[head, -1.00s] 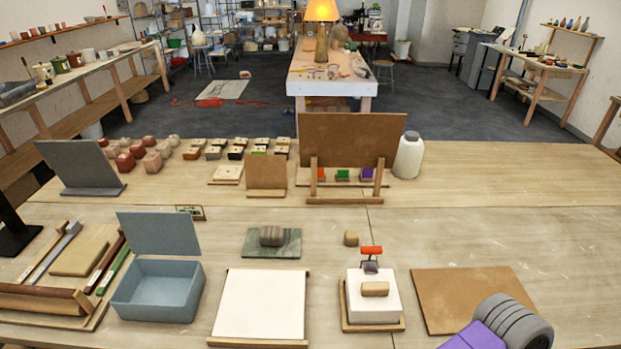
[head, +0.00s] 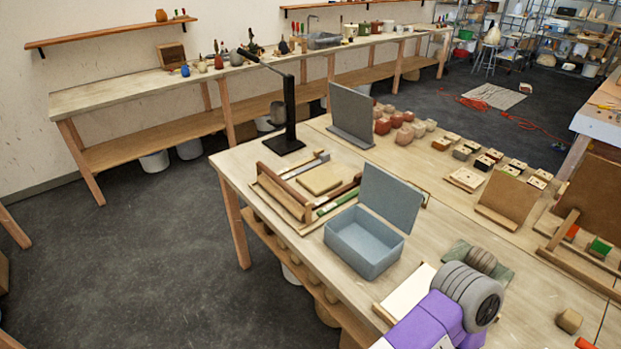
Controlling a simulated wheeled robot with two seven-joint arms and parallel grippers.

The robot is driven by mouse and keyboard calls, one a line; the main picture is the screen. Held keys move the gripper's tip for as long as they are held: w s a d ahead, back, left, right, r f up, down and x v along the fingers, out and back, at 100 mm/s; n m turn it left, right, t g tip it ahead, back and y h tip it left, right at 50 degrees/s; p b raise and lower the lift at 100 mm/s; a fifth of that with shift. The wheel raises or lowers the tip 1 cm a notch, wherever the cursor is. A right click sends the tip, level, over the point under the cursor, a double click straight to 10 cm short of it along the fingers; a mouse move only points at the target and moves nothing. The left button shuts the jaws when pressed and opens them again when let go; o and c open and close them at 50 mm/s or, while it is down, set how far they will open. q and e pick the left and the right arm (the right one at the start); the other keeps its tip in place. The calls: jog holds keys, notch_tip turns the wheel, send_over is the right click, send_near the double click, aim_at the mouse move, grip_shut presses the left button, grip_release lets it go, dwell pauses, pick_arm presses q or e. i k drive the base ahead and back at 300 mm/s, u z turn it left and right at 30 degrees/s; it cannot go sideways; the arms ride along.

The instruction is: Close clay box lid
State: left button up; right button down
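The clay box (head: 372,255) is an open blue-grey box near the front edge of the table. Its lid (head: 391,196) stands up, tilted back along the box's rear side. The inside that shows looks empty. Neither gripper shows in the head view. Only a purple and grey link of my arm shows at the bottom, to the right of the box and apart from it in the picture.
Left of the box lie wooden tools and a tan slab (head: 320,179). Behind it stand a grey upright panel (head: 351,113) and a black stand (head: 290,112). A white board (head: 408,291) lies to its right, partly hidden by my arm. Open floor lies left of the table.

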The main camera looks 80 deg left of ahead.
aim_at(398, 203)
jog(key=u, duration=2.2)
